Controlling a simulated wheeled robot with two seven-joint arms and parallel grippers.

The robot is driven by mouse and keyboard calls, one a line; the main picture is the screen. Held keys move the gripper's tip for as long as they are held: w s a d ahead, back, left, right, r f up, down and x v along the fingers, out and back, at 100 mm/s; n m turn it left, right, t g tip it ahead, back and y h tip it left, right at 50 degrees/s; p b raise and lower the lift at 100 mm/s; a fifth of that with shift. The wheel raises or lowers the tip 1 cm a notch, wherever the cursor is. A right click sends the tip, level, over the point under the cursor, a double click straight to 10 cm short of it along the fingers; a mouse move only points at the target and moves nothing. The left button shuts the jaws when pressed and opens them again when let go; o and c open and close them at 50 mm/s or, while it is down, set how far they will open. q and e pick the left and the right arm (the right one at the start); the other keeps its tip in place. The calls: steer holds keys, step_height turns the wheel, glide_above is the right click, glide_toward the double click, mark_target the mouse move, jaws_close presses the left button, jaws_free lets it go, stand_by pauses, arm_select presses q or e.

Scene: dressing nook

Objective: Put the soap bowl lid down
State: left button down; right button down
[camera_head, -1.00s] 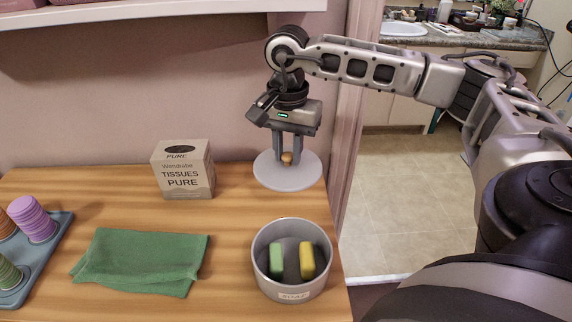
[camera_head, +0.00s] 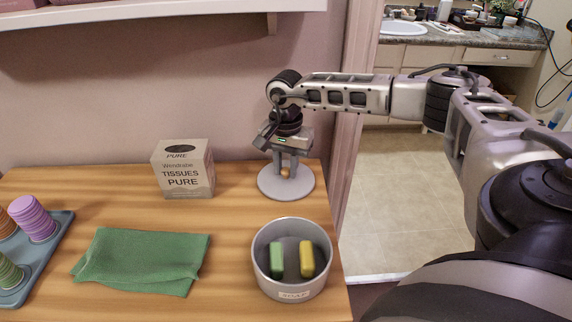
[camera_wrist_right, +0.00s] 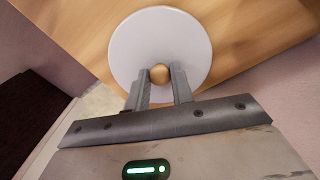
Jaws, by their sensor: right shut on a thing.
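The soap bowl lid (camera_head: 302,188) is a flat grey disc with a small round wooden knob (camera_head: 285,172). It is at the back right of the wooden table, flat and at or very close to the table top. My right gripper (camera_head: 286,170) points down over it, its fingers shut on the knob. In the right wrist view the lid (camera_wrist_right: 185,40) shows whole, with the knob between the fingertips (camera_wrist_right: 160,75). The soap bowl (camera_head: 291,290) stands open in front, with a green soap (camera_head: 276,260) and a yellow soap (camera_head: 307,259) inside. My left gripper is not in view.
A tissue box (camera_head: 184,170) stands left of the lid. A folded green cloth (camera_head: 142,262) lies left of the bowl. A blue-grey tray (camera_head: 52,245) with stacked discs is at the far left. The table's right edge is close to the lid and bowl.

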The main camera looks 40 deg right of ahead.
mark_target(286, 169)
steer(key=c, duration=1.6)
jaws_free()
steer(key=shift+f, duration=0.15)
steer(key=o, duration=0.4)
steer(key=shift+r, duration=3.95)
